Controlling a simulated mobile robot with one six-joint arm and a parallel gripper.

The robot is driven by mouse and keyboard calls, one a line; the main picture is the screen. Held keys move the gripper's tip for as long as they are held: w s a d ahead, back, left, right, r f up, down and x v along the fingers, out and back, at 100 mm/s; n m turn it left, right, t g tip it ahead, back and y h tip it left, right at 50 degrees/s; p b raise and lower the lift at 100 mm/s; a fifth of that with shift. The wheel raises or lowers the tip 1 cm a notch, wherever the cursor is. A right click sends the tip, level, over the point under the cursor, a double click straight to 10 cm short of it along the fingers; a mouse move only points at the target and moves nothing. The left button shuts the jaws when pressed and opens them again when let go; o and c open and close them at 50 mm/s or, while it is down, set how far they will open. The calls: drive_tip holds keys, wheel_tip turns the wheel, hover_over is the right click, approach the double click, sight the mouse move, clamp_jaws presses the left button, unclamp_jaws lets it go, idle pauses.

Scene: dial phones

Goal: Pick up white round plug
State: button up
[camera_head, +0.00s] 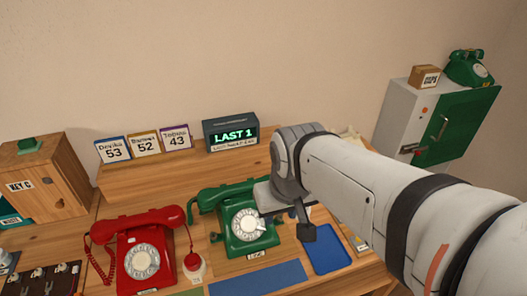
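A small round white piece (196,272) sits on the desk between the red phone and the green phone, with a red knob (192,261) at its top. It may be the white round plug, but it is too small to be sure. My gripper (283,215) is above and right of it, in front of the right side of the green dial phone (217,199). One dark finger hangs down beside the phone's dial. The gap between the fingers is not clear, and no held object can be made out. My arm hides part of the desk at the right.
A red dial phone (128,254) stands at left. A blue tray (328,257) and blue mat (257,279) lie on the desk. Number cards and a "LAST 1" display (232,135) stand on the back shelf. A wooden key box (40,180) is far left.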

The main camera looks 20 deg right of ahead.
drive_tip(key=shift+d+r, duration=0.1)
drive_tip(key=shift+d, duration=0.05)
drive_tip(key=shift+o, duration=1.4)
drive_tip(key=shift+w+d, duration=0.15)
drive_tip(key=shift+w, duration=0.15)
drive_tip(key=o, duration=0.4)
drive_tip(key=w+d+f+n+g+b, duration=0.1)
drive_tip(key=w+d+f+n, duration=0.2)
drive_tip(key=w+n, duration=0.3)
drive_tip(key=shift+w+d+n, duration=0.4)
drive_tip(key=shift+w+d, duration=0.2)
drive_tip(key=shift+w, duration=0.1)
drive_tip(key=w+d+f+n, duration=0.3)
drive_tip(key=f+n, duration=0.1)
drive_tip(key=w+d+f+n+g+b, duration=0.1)
drive_tip(key=w+d+f+n, duration=0.3)
drive_tip(key=n, duration=0.1)
drive_tip(key=w+d+f+n+b, duration=0.1)
drive_tip(key=w+d+f+n, duration=0.3)
drive_tip(key=shift+w+f+n+g, duration=0.1)
drive_tip(key=shift+f+n+g, duration=0.25)
drive_tip(key=shift+n+g, duration=0.05)
drive_tip(key=shift+w+f, duration=0.1)
drive_tip(key=shift+f, duration=3.95)
